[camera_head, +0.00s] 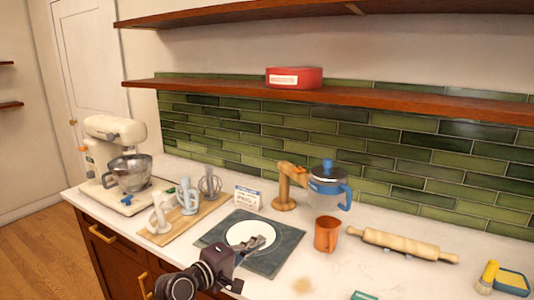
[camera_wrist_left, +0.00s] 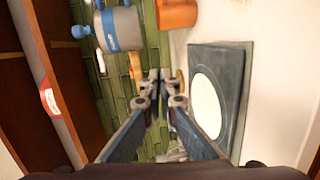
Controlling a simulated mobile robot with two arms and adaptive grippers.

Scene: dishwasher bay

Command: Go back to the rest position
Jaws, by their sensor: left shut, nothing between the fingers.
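My left gripper (camera_head: 256,244) comes in from the bottom of the head view and hangs over the dark square board with the white disc. Its fingers are shut and empty. In the left wrist view its fingers (camera_wrist_left: 160,75) point forward and meet near the middle. The dark board (camera_wrist_left: 238,65) shows beside them there, with its white disc (camera_wrist_left: 206,105). The gripper partly covers the board (camera_head: 283,262) and the disc (camera_head: 238,232) in the head view. My right gripper is not in either view.
A wooden tray (camera_head: 178,220) and a stand mixer (camera_head: 118,150) are at left. A shelf (camera_head: 400,100) runs above.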

